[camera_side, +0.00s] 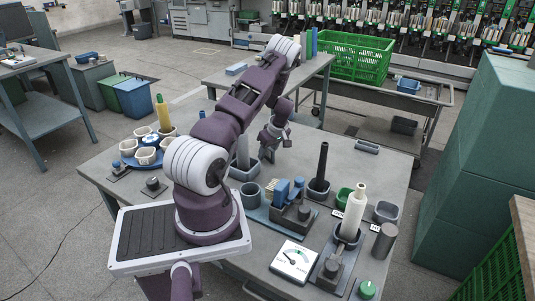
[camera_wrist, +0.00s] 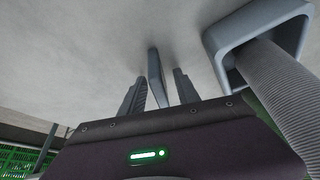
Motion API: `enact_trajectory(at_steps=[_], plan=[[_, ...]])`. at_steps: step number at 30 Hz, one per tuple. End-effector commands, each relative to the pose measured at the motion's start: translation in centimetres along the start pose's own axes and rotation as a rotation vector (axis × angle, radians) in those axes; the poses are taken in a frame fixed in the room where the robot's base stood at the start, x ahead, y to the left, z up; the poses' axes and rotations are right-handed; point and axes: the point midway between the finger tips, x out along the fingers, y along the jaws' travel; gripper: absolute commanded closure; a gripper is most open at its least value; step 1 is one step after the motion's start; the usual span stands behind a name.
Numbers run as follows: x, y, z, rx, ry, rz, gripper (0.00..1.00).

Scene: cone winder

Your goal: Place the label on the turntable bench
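The blue turntable (camera_side: 150,160) carries several white cups and stands at the left of the large grey bench (camera_side: 110,168). My gripper (camera_side: 270,153) points down, low over the far middle of this bench. In the wrist view the two fingers (camera_wrist: 160,92) stand apart. A thin grey-blue piece (camera_wrist: 156,75) shows between them, with gaps on both sides. I cannot tell whether this piece is the label. I see no other thing that I can surely name as the label. Small white tags (camera_side: 375,228) lie at the right of the bench.
Close to my gripper, a grey square holder (camera_wrist: 217,45) holds a ribbed grey cylinder (camera_wrist: 275,90). A black rod (camera_side: 322,162), a blue device (camera_side: 288,190), a white cone (camera_side: 354,212) and a dial (camera_side: 293,262) crowd the right. A green crate (camera_side: 352,57) stands behind.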

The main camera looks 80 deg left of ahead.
Motion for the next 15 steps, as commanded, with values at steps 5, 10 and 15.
enact_trajectory(at_steps=[5, 10, 15], plan=[[-0.05, 0.00, 0.02, 0.001, 0.000, 0.000, 0.85], [-0.06, 0.00, 0.02, 0.001, 0.000, 0.000, 1.00], [-0.08, 0.00, 0.02, 0.001, 0.000, 0.000, 1.00]])
